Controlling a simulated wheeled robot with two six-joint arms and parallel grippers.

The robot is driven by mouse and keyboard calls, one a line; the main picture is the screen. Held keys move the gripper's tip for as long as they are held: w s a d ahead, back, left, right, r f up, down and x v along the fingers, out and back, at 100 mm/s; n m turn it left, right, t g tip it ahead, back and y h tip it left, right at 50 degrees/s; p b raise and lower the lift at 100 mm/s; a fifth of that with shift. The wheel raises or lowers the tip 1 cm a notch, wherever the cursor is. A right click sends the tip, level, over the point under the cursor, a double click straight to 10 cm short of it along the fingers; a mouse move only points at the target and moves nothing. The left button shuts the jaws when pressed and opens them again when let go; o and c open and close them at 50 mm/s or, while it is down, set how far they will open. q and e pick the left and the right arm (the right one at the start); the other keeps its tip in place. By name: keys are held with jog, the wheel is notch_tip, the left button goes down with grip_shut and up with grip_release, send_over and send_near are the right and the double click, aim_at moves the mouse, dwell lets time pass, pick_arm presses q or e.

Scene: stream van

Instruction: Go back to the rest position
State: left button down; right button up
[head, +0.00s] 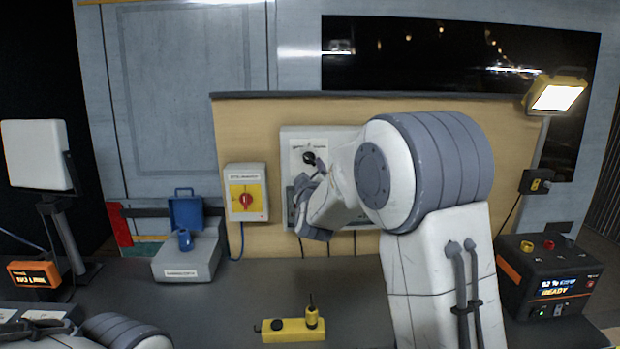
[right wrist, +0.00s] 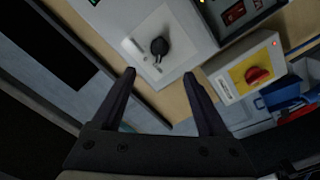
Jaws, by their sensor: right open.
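My right arm reaches forward over the table in the head view, and my right gripper (head: 312,205) is in front of the grey wall panel (head: 290,141). The gripper's jaws are partly hidden by my wrist there. In the right wrist view the right gripper (right wrist: 160,80) is open with nothing between its two dark fingers. The panel's black rotary knob (right wrist: 159,46) shows beyond the fingertips, apart from them. The knob (head: 309,158) also shows in the head view. Part of my left arm lies at the bottom left of the head view; its gripper cannot be made out clearly.
A box with a red switch on yellow (head: 245,200) hangs left of the panel. A blue padlock-like item (head: 185,239) sits on a grey case (head: 187,265). A yellow device (head: 293,330) lies on the table (head: 225,300). A black power unit (head: 548,270) stands right.

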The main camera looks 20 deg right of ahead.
dwell(0.3)
jog(key=s+a+f+n+g+y, duration=0.1)
jog(key=s+a+f+g+y, duration=0.35)
jog(key=s+a, duration=0.5)
jog(key=s+a+f+n+g+y, duration=0.1)
jog(key=s+a+f+g+y, duration=0.45)
jog(key=a, duration=0.65)
jog(key=s+d+f+g+h, duration=0.1)
jog(key=s+f+g+h, duration=0.1)
jog(key=s, duration=1.3)
jog(key=s+d+f+g+h, duration=0.1)
jog(key=s+f+g, duration=0.4)
jog(key=s, duration=1)
jog(key=shift+f+m+h, duration=0.15)
jog(key=shift+m+h, duration=0.25)
jog(key=shift+h, duration=0.1)
